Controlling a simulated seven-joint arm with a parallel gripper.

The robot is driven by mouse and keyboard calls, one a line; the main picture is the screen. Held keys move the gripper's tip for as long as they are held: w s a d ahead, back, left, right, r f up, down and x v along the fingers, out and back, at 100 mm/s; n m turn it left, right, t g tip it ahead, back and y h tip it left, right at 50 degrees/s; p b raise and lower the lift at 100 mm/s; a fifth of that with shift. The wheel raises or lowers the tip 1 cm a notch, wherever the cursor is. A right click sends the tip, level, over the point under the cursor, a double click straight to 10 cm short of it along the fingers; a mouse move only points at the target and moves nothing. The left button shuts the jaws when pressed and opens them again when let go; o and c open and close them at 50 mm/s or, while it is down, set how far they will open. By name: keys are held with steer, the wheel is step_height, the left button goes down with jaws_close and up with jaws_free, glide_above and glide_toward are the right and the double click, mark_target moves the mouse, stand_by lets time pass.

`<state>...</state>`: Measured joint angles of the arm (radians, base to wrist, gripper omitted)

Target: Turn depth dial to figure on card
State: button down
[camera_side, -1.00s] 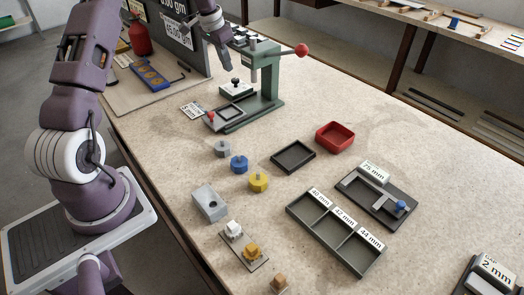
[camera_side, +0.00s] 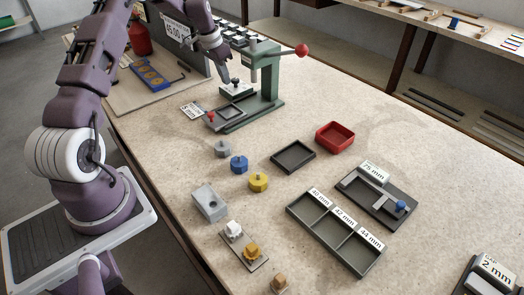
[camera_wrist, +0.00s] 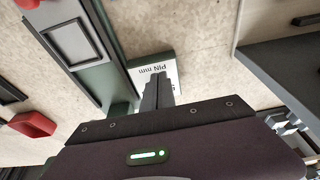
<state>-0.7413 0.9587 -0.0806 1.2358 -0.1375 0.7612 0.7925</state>
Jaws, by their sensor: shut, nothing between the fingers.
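The depth dial (camera_side: 236,90) is a white block with a black knob on top, beside the green press (camera_side: 268,85). My gripper (camera_side: 229,68) is shut and empty, pointing down just above the knob; I cannot tell whether it touches. In the wrist view my fingers (camera_wrist: 157,82) cover the knob, and a white plate (camera_wrist: 163,70) with the words "PIN mm" shows around the tips. A small printed card (camera_side: 192,110) lies on the table left of the press; its figure is too small to read.
A dark display board (camera_side: 193,57) stands behind my gripper. The press has a red-knobbed lever (camera_side: 301,50). A red tray (camera_side: 335,137), a dark tray (camera_side: 293,156) and several coloured knobbed pieces (camera_side: 239,164) lie nearer the front. The table beyond the red tray is clear.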

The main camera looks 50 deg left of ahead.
steer(key=shift+w, duration=0.15)
stand_by(0.4)
steer(key=shift+d, duration=1.05)
steer(key=shift+s+r, duration=0.1)
steer(key=shift+s, duration=0.3)
steer(key=v, duration=0.3)
steer(key=w+v, duration=0.1)
steer(key=v, duration=0.1)
steer(key=shift+r, duration=0.5)
